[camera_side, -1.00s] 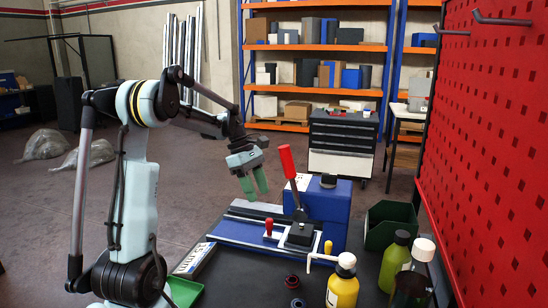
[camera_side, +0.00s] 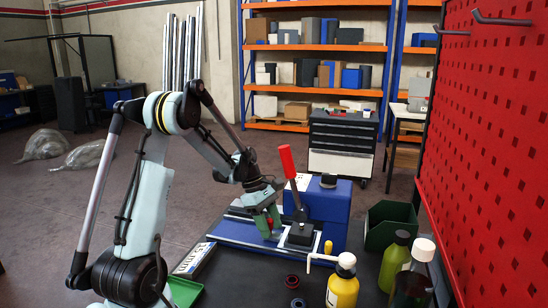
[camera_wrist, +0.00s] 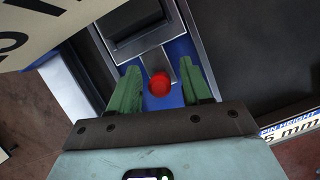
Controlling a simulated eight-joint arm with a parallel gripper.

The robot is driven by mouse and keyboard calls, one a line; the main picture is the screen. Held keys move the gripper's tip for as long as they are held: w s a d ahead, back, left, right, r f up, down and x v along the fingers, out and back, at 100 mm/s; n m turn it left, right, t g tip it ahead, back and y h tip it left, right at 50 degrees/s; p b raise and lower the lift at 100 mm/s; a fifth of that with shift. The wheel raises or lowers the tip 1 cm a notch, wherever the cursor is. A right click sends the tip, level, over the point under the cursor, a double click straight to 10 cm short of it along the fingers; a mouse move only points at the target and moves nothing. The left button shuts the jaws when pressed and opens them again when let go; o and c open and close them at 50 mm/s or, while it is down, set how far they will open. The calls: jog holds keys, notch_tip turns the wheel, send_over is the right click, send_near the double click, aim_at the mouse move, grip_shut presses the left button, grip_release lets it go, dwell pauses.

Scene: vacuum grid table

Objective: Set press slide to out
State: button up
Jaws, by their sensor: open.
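The blue press (camera_side: 325,207) stands on the dark bench, with a red-handled lever (camera_side: 287,162) rising from it. Its slide carries a dark block (camera_side: 300,234) in front of the press body. The slide's red knob (camera_wrist: 159,84) lies between my two green fingers in the wrist view, with a gap on each side. A short grey bar (camera_wrist: 166,55) leads from the knob toward the dark block. My gripper (camera_side: 268,228) is open over the knob at the left of the block; in the side view the fingers mostly hide the knob. My gripper also fills the lower wrist view (camera_wrist: 159,70).
A yellow bottle (camera_side: 342,287), green bottles (camera_side: 395,258) and a dark green bin (camera_side: 392,232) stand right of the press. Small rings (camera_side: 292,281) lie in front. A green tray (camera_side: 186,291) and a labelled strip (camera_side: 195,259) lie left. A red pegboard (camera_side: 490,130) borders the right.

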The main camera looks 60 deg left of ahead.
grip_shut()
jog(key=s+a, duration=1)
jog(key=shift+s+a, duration=0.2)
jog(key=shift+a, duration=0.05)
grip_release()
jog(key=shift+d, duration=0.1)
